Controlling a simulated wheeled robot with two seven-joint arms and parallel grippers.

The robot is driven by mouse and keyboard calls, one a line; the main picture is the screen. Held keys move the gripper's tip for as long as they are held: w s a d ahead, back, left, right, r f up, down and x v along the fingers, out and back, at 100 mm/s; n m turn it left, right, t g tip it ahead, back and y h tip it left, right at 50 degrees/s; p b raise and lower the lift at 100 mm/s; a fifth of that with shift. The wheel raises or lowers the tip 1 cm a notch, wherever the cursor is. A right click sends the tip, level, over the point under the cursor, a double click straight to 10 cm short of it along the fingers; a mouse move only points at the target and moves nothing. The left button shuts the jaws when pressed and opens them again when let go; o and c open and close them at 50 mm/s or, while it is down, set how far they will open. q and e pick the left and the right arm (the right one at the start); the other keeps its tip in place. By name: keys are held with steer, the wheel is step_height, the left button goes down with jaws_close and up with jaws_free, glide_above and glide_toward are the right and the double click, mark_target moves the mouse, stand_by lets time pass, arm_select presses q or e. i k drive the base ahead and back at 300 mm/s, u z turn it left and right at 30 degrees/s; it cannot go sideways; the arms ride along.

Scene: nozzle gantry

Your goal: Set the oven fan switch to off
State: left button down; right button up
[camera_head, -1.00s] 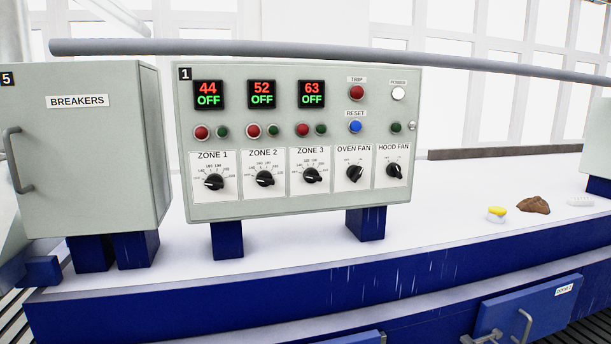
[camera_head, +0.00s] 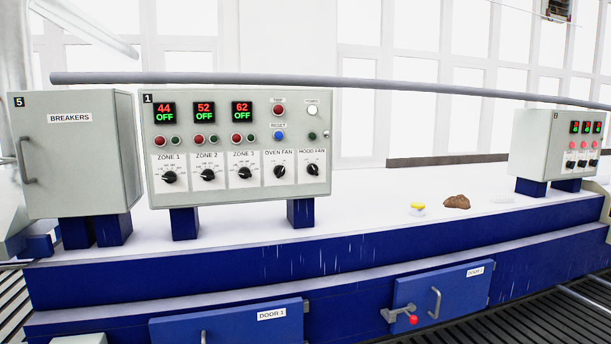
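The oven fan switch (camera_head: 279,171) is a black rotary knob on a white plate under the label OVEN FAN. It sits low on the grey control panel (camera_head: 240,96) marked 1, between the ZONE 3 knob (camera_head: 244,174) and the hood fan knob (camera_head: 312,170). The knob's pointer looks tilted, but its setting is too small to read. The panel's three displays read 44, 52 and 62, each with OFF below. Neither of my grippers shows in the view.
A grey BREAKERS cabinet (camera_head: 70,160) stands left of the panel. A second panel (camera_head: 533,145) marked 2 stands at the far right. A yellow-topped item (camera_head: 417,206) and a brown lump (camera_head: 456,202) lie on the white top between them. Blue doors (camera_head: 440,294) with handles are below.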

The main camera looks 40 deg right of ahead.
mark_target(280, 170)
steer(key=z, duration=0.75)
steer(key=i, duration=0.35)
steer(key=z, duration=0.05)
